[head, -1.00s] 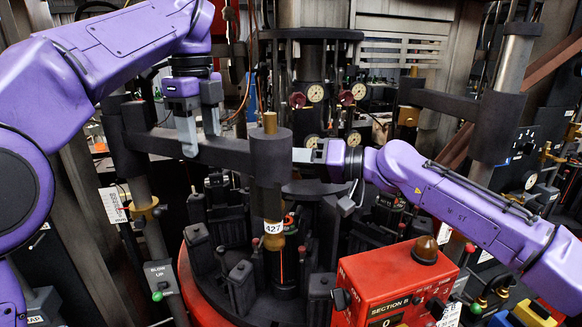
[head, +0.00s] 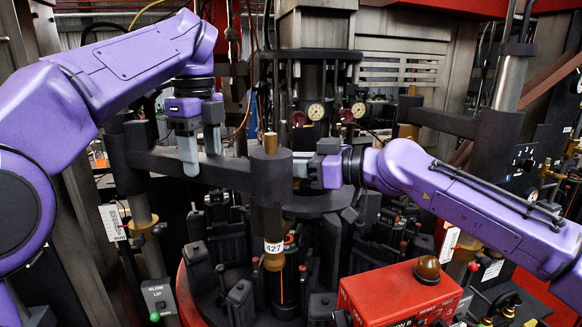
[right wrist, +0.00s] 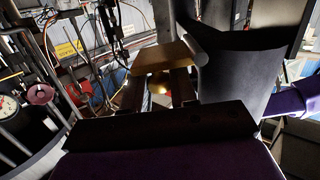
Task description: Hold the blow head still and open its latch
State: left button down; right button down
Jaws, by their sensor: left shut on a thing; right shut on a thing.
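The blow head is the dark cylinder (head: 271,178) with a brass-coloured pin on top and a "427" label below, at the end of a dark horizontal arm (head: 235,172). My left gripper (head: 200,160) is shut on that arm, left of the cylinder, with its fingers pointing down. My right gripper (head: 303,165) reaches in from the right and is shut at the right side of the cylinder, where the latch is largely hidden. In the right wrist view a tan flat piece (right wrist: 163,56) lies at the fingertips, beside a large dark cylinder (right wrist: 237,75).
A red control box (head: 395,295) with a brown knob stands below my right forearm. A second dark arm and post (head: 495,135) stand at the right. A "BLOW UP" sign (head: 158,298) is at lower left. Several dark mould parts crowd the turntable below the blow head.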

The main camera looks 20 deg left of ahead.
pick_arm(q)
jog(key=shift+f, duration=0.1)
pick_arm(e)
jog(key=shift+s+r+n, duration=0.2)
jog(key=shift+n, duration=0.5)
pick_arm(q)
jog(key=shift+a, duration=0.1)
pick_arm(e)
jog(key=c, duration=1)
grip_release()
jog(key=shift+s, duration=0.1)
jog(key=shift+o, duration=0.2)
jog(key=s+d+r, duration=0.1)
jog(key=d, duration=1)
jog(key=shift+s+d+r, duration=0.25)
jog(key=shift+s+d, duration=0.15)
